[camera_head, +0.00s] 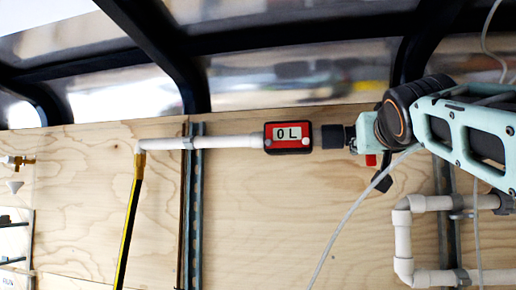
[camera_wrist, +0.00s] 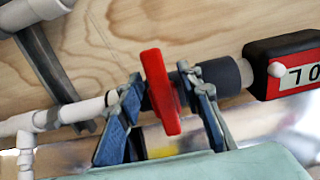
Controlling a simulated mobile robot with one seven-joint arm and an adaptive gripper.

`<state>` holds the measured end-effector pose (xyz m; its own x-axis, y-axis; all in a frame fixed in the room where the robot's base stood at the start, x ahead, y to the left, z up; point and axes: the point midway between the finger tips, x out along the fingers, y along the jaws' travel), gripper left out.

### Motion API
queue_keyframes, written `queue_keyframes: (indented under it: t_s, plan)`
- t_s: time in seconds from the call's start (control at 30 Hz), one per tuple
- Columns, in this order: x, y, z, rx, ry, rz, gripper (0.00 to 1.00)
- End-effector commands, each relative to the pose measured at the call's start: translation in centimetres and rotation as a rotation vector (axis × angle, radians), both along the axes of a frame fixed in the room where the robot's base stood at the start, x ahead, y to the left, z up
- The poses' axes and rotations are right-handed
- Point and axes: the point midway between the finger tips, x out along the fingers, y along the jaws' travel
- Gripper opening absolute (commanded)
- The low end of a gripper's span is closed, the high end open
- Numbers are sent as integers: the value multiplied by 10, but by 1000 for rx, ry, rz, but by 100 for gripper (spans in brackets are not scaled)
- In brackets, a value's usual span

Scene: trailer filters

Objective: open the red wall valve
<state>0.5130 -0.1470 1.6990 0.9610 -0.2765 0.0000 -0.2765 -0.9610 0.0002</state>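The red wall valve's flat handle (camera_wrist: 161,92) sits on a white pipe run along the plywood wall. In the wrist view my gripper (camera_wrist: 160,80) has one blue-grey finger on each side of the handle, with a small gap visible on both sides. It is open and straddles the handle. In the head view only a small red piece of the valve (camera_head: 371,160) shows, beside the dark fingers of my gripper (camera_head: 378,172); my wrist and arm hide the rest.
A red flow meter reading 0 L (camera_head: 288,137) is in line with the valve, joined by a dark coupling (camera_head: 334,137). A yellow-black hose (camera_head: 129,220) hangs at left. White pipes (camera_head: 403,240) and metal rails (camera_head: 189,210) stand close to the wall.

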Motion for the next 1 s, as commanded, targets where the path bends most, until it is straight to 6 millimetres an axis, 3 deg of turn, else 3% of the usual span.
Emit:
queue_keyframes:
  t_s: [0.2,0.53,1.0]
  plan:
    - [0,0,0,0,0,0,33]
    - [0,0,0,0,0,0,0]
    - [-5,-1,-1,13,-4,-1,0]
